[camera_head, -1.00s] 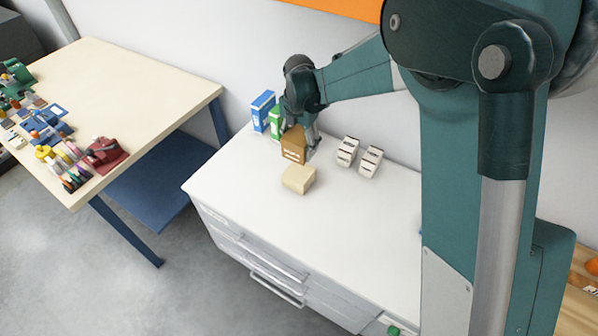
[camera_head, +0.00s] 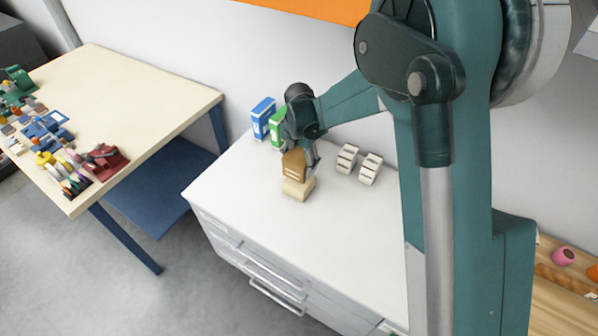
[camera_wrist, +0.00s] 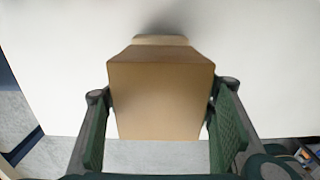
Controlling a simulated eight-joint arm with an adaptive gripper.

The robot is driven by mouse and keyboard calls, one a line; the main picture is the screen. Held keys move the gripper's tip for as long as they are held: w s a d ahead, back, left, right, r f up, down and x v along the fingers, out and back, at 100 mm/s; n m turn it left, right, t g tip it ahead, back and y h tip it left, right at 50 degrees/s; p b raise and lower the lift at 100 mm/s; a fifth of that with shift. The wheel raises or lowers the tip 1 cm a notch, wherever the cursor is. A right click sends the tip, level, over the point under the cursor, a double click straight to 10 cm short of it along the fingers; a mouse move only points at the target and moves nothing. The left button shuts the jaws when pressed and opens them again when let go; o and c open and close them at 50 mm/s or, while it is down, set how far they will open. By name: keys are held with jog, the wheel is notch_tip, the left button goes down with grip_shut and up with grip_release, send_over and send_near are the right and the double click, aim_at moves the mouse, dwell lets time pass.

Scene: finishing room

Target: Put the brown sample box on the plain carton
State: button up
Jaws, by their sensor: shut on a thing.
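The brown sample box (camera_head: 293,163) is held in my gripper (camera_head: 303,157). In the wrist view the brown box (camera_wrist: 158,100) fills the space between the two fingers of my gripper (camera_wrist: 162,94), which are shut on its sides. The plain carton (camera_head: 298,189), a pale tan block on the white cabinet top, is directly below the brown box in the head view. The box hides part of it, and I cannot tell whether the two touch. In the wrist view only a strip of the carton (camera_wrist: 160,40) shows beyond the box.
A blue-and-white box (camera_head: 262,117) and a green box (camera_head: 277,128) stand behind my gripper on the white cabinet (camera_head: 350,225). Two pale boxes with dark marks (camera_head: 347,158) stand to the right. The cabinet's front area is clear. A cluttered table (camera_head: 130,90) is at left.

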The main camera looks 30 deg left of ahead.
aim_at(299, 155)
jog(key=shift+f, duration=1.9)
jog(key=shift+f, duration=0.15)
jog(key=o, duration=0.9)
jog(key=shift+r, duration=0.2)
notch_tip(299, 155, up, 12)
